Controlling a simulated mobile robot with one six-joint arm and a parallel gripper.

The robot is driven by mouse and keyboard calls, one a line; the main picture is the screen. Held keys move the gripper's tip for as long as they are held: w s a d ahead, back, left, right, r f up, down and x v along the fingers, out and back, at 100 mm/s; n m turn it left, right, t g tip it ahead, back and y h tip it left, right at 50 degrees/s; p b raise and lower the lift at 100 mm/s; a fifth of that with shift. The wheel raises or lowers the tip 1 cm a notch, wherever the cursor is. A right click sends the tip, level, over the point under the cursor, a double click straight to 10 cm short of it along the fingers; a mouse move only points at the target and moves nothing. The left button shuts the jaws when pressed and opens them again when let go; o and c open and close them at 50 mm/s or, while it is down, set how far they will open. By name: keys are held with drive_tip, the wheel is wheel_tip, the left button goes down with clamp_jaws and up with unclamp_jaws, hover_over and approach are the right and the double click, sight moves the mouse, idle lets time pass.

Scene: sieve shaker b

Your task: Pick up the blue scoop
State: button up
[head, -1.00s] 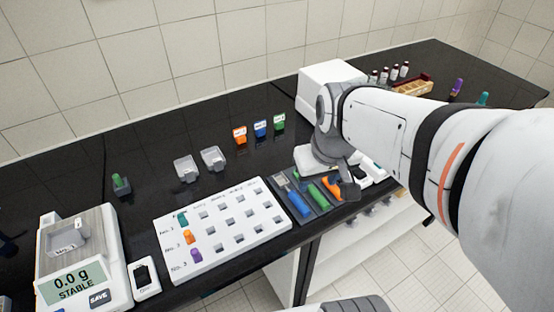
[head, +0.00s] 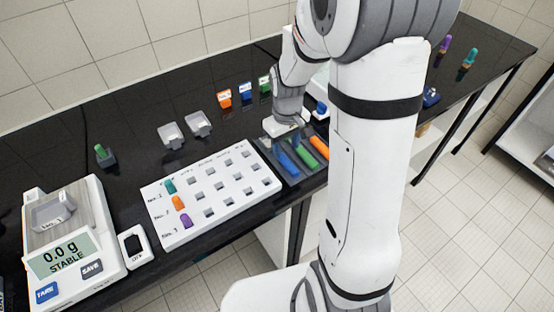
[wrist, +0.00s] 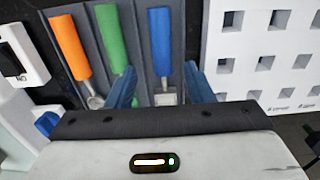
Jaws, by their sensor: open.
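The blue scoop (head: 286,161) lies in a dark grey holder (head: 306,171), at the left of a green scoop (head: 306,156) and an orange scoop (head: 319,147). In the wrist view the blue scoop (wrist: 161,45) has its handle upward and its small metal bowl toward my gripper. My gripper (wrist: 160,85) is open, with one blue finger on each side of the scoop's lower end. No contact with the scoop shows. In the head view my gripper (head: 283,133) is over the holder, its fingers hard to make out.
A white rack with square holes (head: 213,199) stands directly left of the holder. Farther left are a scale (head: 72,240) and a small white device (head: 133,246). Clear trays (head: 198,124) and labelled orange and blue blocks (head: 224,98) stand behind. My arm hides part of the bench's right side.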

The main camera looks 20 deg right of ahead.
sight(284, 157)
drive_tip(key=f, duration=0.4)
drive_tip(key=shift+a+f+p, duration=0.1)
drive_tip(key=shift+a+p, duration=0.15)
drive_tip(key=shift+p, duration=0.1)
drive_tip(key=c, duration=1)
